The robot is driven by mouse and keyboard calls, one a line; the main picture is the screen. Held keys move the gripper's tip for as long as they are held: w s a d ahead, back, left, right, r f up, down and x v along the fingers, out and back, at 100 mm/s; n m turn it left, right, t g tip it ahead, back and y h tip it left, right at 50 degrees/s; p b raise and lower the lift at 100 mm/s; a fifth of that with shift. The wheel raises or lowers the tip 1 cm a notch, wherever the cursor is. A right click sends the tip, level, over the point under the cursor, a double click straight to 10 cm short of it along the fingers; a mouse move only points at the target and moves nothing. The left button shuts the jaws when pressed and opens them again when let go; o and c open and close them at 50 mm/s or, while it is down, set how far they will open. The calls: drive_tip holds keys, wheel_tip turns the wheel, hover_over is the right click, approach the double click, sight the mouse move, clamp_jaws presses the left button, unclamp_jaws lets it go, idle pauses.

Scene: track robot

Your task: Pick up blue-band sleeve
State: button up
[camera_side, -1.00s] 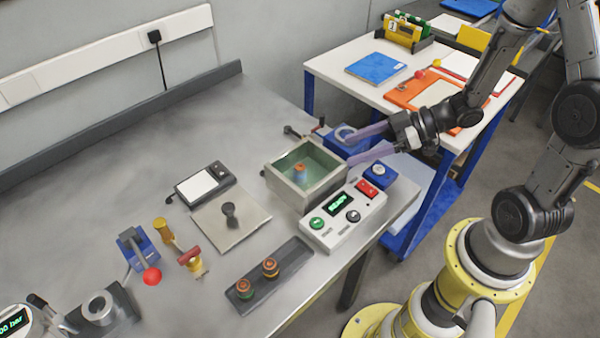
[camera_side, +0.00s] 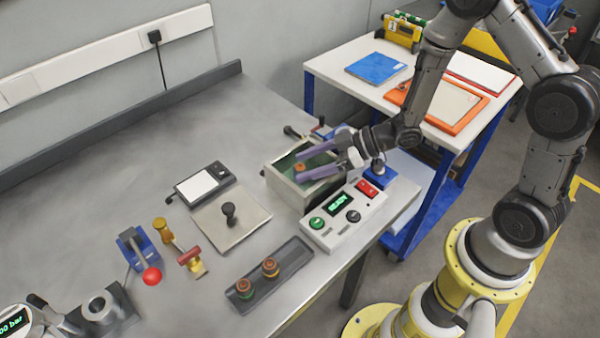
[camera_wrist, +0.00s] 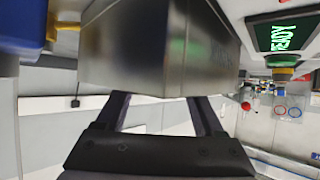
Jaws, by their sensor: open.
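A sleeve (camera_side: 299,168) with an orange-brown top stands in the open metal box (camera_side: 318,197); its lower part is hidden now, but it looked blue a second ago. My gripper (camera_side: 299,166) is open, its purple fingers reaching over the box from the right. In the side view the fingertips lie either side of the sleeve's top; I cannot tell whether they touch it or are at its height. In the wrist view, which looks upside down, the box wall (camera_wrist: 160,55) hides the tips of my gripper (camera_wrist: 162,108) and the sleeve.
A white control box (camera_side: 345,215) with a READY display stands close in front of the metal box. A dark rack (camera_side: 258,287) holds two orange-topped sleeves. A blue block (camera_side: 379,179) stands at the right. A plate with a black knob (camera_side: 229,213) lies to the left.

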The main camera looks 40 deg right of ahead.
drive_tip(key=shift+w+a+f, duration=0.15)
drive_tip(key=shift+w+a, duration=0.05)
clamp_jaws()
idle(0.5)
drive_tip(key=shift+r, duration=0.55)
wheel_tip(320, 180, up, 3)
drive_tip(key=shift+f, duration=0.2)
drive_tip(key=s+d+r, duration=0.3)
drive_tip(key=s+r, duration=0.6)
drive_tip(key=s, duration=0.4)
drive_tip(key=shift+s+d+r, duration=0.2)
drive_tip(key=shift+s+r, duration=0.05)
drive_tip(key=shift+s, duration=0.1)
